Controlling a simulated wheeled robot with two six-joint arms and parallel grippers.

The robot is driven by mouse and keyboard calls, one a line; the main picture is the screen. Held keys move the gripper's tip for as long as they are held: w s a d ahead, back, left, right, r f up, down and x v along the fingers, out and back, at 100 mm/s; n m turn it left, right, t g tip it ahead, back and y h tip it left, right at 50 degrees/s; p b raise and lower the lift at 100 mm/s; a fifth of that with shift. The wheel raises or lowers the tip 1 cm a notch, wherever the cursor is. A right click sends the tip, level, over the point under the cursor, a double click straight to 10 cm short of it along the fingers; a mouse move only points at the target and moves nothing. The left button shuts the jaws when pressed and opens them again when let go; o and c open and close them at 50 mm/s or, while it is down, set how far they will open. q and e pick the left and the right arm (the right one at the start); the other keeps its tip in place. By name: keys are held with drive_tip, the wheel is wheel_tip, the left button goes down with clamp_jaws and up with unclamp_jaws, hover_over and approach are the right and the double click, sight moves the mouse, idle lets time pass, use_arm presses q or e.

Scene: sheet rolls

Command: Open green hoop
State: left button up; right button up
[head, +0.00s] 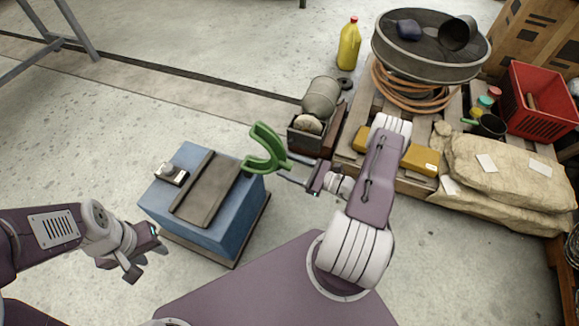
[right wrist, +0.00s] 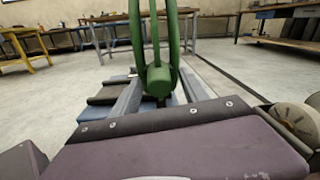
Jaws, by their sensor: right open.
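The green hoop (head: 262,158) is a thick, curved piece with a gap in its outline, at the right end of the blue box (head: 232,222) in the head view. In the right wrist view, its bands rise from a round green knob (right wrist: 158,80). My right gripper (head: 283,168) is open beside the hoop. The knob appears between its two grey fingers in the wrist view; contact cannot be made out. My left gripper (head: 132,268) hangs left of the box, away from the hoop; its finger gap is unclear.
A dark slab (head: 207,187) and a small device (head: 172,173) lie on the box. A metal canister (head: 321,98) stands behind the hoop. A loaded pallet with tan sacks (head: 510,172) and a red crate (head: 543,104) fills the right. The floor left of the box is clear.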

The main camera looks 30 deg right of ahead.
clamp_jaws()
idle(1.3)
